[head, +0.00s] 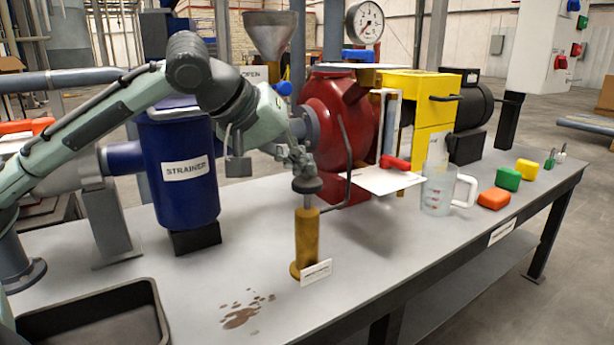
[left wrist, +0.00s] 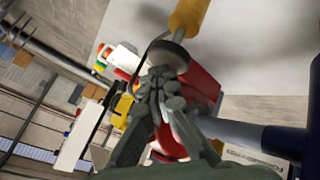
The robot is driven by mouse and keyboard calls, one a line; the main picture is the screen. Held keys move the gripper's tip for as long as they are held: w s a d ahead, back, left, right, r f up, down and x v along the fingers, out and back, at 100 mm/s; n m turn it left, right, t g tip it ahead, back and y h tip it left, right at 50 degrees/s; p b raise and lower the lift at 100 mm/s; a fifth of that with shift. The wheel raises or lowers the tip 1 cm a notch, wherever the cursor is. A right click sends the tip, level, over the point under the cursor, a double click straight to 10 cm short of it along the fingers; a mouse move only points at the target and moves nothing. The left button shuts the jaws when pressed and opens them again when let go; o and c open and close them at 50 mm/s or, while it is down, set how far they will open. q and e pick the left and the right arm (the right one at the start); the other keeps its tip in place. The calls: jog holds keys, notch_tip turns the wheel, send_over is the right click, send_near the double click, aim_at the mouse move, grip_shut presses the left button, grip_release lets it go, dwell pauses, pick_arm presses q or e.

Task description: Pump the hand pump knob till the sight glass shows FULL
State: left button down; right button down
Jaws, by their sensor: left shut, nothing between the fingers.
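The hand pump is a yellow upright cylinder (head: 306,238) on the grey bench, with a dark round knob (head: 308,184) on top. A short stretch of thin rod shows below the knob. My left gripper (head: 299,164) is directly above the knob, shut and empty, fingers pointing down. In the left wrist view the closed fingertips (left wrist: 160,82) are at the knob (left wrist: 169,56), with the yellow cylinder (left wrist: 188,18) beyond. They look to be touching or nearly touching it; I cannot tell which. I cannot make out a sight glass reading. My right gripper is not in view.
A blue strainer (head: 180,170) stands left of the pump, a red pump casing (head: 335,120) behind it. A clear jug (head: 437,190) and coloured blocks (head: 494,198) are to the right. A dark tray (head: 90,320) is front left. A brown spill (head: 241,317) lies in front.

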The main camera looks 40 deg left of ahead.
pick_arm(q)
jog(key=shift+f+b, duration=1.1)
jog(key=shift+f, duration=0.3)
dwell(0.7)
jog(key=shift+r, duration=0.1)
jog(key=shift+r+p, duration=2.35)
jog(key=shift+p, duration=0.2)
jog(key=shift+r, duration=0.1)
notch_tip(320, 180, up, 5)
jog(key=p, duration=0.5)
dwell(0.5)
